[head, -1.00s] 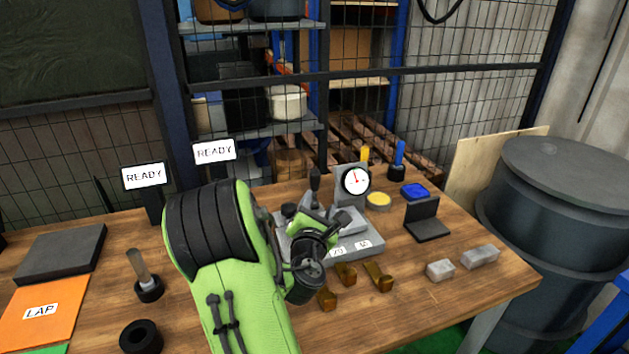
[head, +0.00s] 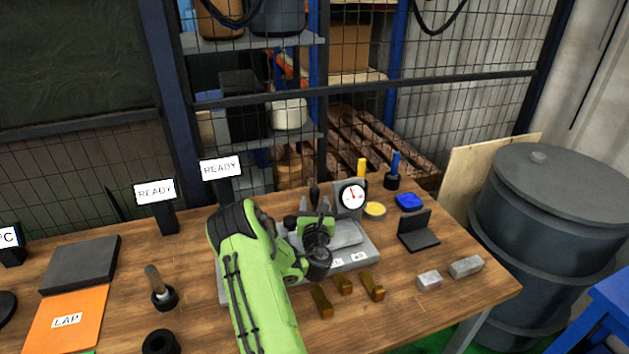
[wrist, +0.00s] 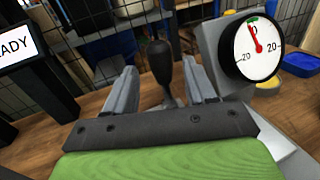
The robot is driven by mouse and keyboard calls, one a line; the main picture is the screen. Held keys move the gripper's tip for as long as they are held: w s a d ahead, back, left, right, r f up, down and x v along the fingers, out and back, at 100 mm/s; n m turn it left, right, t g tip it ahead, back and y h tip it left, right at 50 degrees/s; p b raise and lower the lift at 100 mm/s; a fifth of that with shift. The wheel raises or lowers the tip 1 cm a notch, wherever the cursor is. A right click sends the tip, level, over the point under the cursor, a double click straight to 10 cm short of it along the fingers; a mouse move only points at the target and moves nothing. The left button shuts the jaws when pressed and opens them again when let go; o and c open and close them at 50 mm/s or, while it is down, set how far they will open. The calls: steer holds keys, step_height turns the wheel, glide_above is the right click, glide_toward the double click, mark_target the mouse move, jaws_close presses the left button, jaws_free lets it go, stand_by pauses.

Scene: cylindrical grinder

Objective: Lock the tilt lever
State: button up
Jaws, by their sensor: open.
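The tilt lever shows in the wrist view as a black knobbed handle (wrist: 161,66) on a thin stem. It stands upright between my gripper's two grey fingers, apart from both as far as I can see. My gripper (wrist: 160,85) is open. In the head view the lever's dark knob (head: 315,192) rises above the grey fixture (head: 366,254) at the back of the bench. My gripper (head: 318,222) is over the fixture and partly hidden by my own arm. The lever's base is hidden in both views.
A dial gauge (head: 353,196) stands close to the right of the lever. Brass blocks (head: 344,284) lie in front of the fixture. READY signs (head: 221,168) stand behind on the left. A black angled stand (head: 418,232) is to the right. Bare wood (head: 420,310) shows at front right.

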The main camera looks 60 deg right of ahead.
mark_target(315, 196)
steer(key=p+x, duration=0.3)
steer(key=x, duration=0.2)
steer(key=shift+r, duration=0.15)
steer(key=shift+w+d, duration=0.1)
steer(key=shift+d, duration=0.15)
jaws_close()
